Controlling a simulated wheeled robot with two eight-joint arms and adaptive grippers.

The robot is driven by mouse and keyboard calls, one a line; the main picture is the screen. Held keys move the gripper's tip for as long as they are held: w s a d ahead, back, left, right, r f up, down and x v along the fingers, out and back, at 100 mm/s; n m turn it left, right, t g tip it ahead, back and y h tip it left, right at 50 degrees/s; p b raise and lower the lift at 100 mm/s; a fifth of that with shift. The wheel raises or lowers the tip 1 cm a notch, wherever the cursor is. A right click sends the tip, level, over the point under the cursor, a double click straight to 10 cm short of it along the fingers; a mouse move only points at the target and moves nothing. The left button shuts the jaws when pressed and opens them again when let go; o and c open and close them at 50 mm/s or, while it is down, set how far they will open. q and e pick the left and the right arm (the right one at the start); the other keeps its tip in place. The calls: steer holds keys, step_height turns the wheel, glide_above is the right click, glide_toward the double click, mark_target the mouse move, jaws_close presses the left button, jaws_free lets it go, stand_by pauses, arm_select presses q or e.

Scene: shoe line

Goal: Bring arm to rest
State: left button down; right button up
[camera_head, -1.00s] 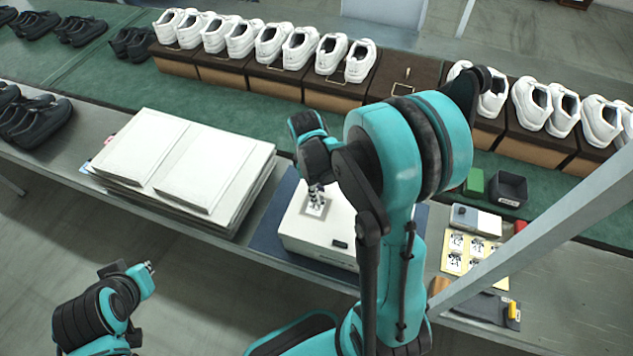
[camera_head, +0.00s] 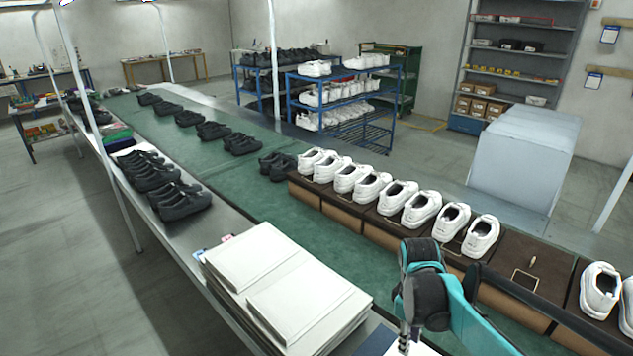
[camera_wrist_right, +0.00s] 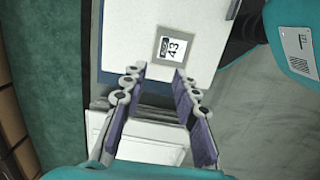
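My right arm comes in at the lower right of the head view, and its gripper (camera_head: 404,338) points down near the bottom edge, mostly cut off. In the right wrist view the two fingers of this gripper (camera_wrist_right: 160,82) stand apart with nothing between them. A white box with a "43" label (camera_wrist_right: 205,25) lies beyond the fingertips, apart from them. My left gripper is outside the head view.
A stack of flat white boards (camera_head: 315,305) lies on the near bench, left of my right arm. White shoes (camera_head: 397,199) stand on brown boxes along the green belt (camera_head: 235,182). Black shoes (camera_head: 185,202) sit further left. Blue racks (camera_head: 345,95) stand behind.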

steer(key=s+a+m+t+b, duration=0.3)
steer(key=s+a+m+t, duration=0.4)
steer(key=s+m+t, duration=0.1)
steer(key=shift+a+f+y+b, duration=0.35)
steer(key=shift+f+y+b, duration=0.05)
steer(key=shift+s, duration=0.1)
stand_by(0.6)
